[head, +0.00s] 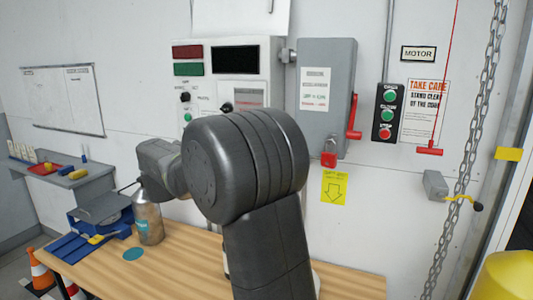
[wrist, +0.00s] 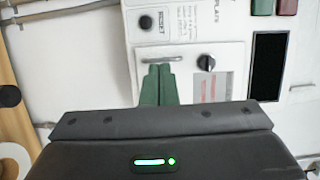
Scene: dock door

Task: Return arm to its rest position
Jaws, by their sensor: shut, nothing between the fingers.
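My arm (head: 245,165) rises from the bottom middle of the head view and bends left over the wooden bench. Its large dark grey joint fills the middle of the view and hides part of the wall panel behind it. My gripper's green fingers (wrist: 158,86) show in the wrist view, closed together with nothing between them. They point toward a white control panel (wrist: 190,60) with a RESET button and a black knob. I cannot tell whether they touch it. In the head view the fingers are hidden behind the arm.
A metal spray bottle (head: 149,218) stands on the bench (head: 180,265), close below my wrist in the picture. A grey switch box (head: 327,90) with a red lever and padlock, a button station (head: 388,113) and a hanging chain (head: 465,150) are to the right.

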